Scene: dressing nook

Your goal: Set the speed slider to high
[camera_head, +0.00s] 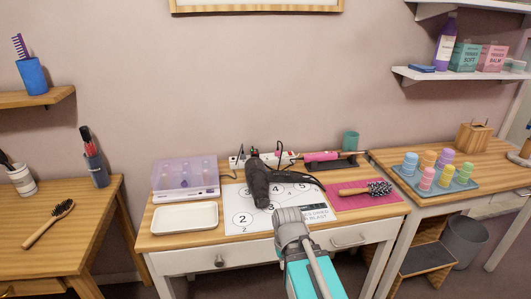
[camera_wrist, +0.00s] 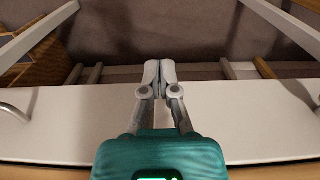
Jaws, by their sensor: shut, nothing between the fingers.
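A black hair dryer (camera_head: 258,184) lies on a white sheet with numbered circles (camera_head: 238,221) on the middle table. I cannot make out its speed slider at this size. My gripper (camera_wrist: 159,66) is shut and empty. In the wrist view it is over the white drawer front (camera_wrist: 60,118), with the floor beyond its fingertips. In the head view my arm comes up from the bottom, in front of the table's front edge, and its fingertips are hidden there. The hair dryer is outside the wrist view.
Around the dryer are a white tray (camera_head: 184,217), a clear lilac box (camera_head: 186,176), a power strip (camera_head: 264,158), a pink curling iron (camera_head: 322,156) and a hairbrush (camera_head: 366,190) on a pink mat (camera_head: 345,202). Drawer handles (camera_head: 349,241) stick out in front.

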